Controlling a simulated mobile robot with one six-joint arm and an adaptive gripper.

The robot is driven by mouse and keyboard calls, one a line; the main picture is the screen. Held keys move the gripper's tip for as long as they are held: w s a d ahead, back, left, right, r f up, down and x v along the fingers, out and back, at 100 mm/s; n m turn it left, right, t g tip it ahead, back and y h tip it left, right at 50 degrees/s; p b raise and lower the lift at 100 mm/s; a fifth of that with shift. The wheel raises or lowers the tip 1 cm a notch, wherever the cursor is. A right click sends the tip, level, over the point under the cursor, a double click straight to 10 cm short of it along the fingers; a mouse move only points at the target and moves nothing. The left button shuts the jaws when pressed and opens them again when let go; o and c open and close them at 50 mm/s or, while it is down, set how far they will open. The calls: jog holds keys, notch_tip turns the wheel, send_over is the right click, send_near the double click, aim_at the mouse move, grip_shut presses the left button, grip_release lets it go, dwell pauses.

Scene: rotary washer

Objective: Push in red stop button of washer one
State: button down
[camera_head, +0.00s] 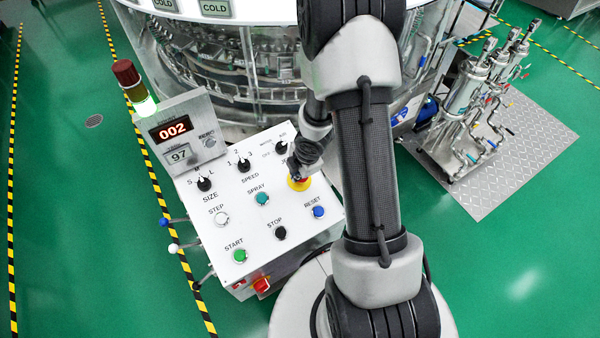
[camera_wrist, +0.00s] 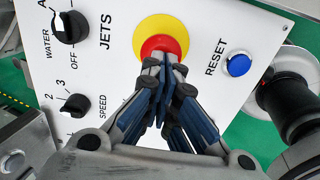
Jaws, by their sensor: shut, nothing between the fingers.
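The red stop button (camera_wrist: 151,46) sits in a round yellow surround (camera_wrist: 160,25) on the white control panel (camera_wrist: 216,28). In the head view the yellow surround (camera_head: 302,186) shows at the panel's right side, with the red button mostly hidden by my gripper (camera_head: 298,171). In the wrist view my gripper (camera_wrist: 163,58) is shut and empty, its fingertips overlapping the lower part of the red button. I cannot tell whether they touch it or whether the button is pressed in.
A blue RESET button (camera_wrist: 239,65) is right of the red button. Rotary knobs (camera_wrist: 70,27) are to the left. The panel also has a green START button (camera_head: 240,256) and a black STOP button (camera_head: 279,233). The washer (camera_head: 215,75) stands behind.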

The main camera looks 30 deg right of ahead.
jog(key=shift+b+x, duration=1)
jog(key=shift+x, duration=0.2)
jog(key=shift+s+r, duration=0.1)
jog(key=shift+r, duration=0.1)
jog(key=shift+a+r+p, duration=0.1)
jog(key=shift+r+p, duration=0.25)
jog(key=shift+p, duration=0.2)
jog(key=p+v, duration=0.9)
jog(key=v, duration=0.4)
jog(key=shift+p, duration=0.35)
jog(key=shift+s+r, duration=0.1)
jog(key=shift+s, duration=0.05)
